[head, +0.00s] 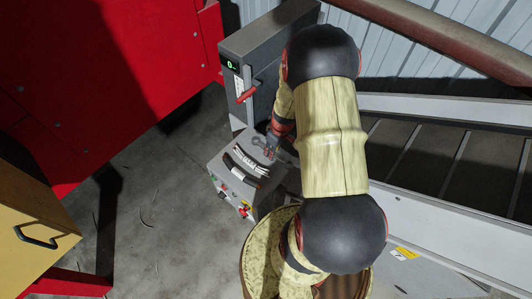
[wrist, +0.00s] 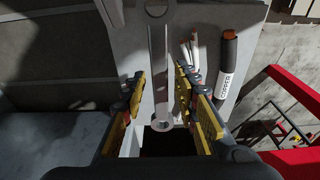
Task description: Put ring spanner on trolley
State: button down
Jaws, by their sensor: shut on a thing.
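The ring spanner (wrist: 159,60) is a long grey metal bar with a ring end near the bottom of the wrist view. It lies between the yellow-padded fingers of my gripper (wrist: 161,82), which is shut on it. In the head view my gripper (head: 272,145) is over the top of a grey machine (head: 226,166), partly hidden by my arm, and the spanner's grey end (head: 259,140) shows beside it. I cannot tell whether the spanner still touches the machine. I cannot identify the trolley for certain; a red frame (wrist: 295,88) stands at the right of the wrist view.
Cable pieces lie on the machine top, one black with a COPPER label (wrist: 227,78). The machine has a display and a red-handled lever (head: 246,94). A red panel (head: 110,70) and a yellow cabinet (head: 35,225) stand left. A slatted conveyor (head: 430,160) is right. Floor between is mostly clear.

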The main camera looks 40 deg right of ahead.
send_over(265, 158)
jog(key=f, duration=0.5)
jog(key=shift+s+d+p, duration=0.15)
jog(key=shift+s+p, duration=0.25)
jog(key=shift+w+f, duration=0.15)
jog(key=shift+f, duration=0.2)
jog(key=shift+f+p, duration=0.4)
jog(key=shift+f, duration=0.95)
jog(key=shift+f, duration=0.15)
jog(key=c, duration=1.8)
grip_release()
jog(key=shift+c, duration=0.2)
jog(key=o, duration=0.5)
jog(key=shift+c, duration=0.2)
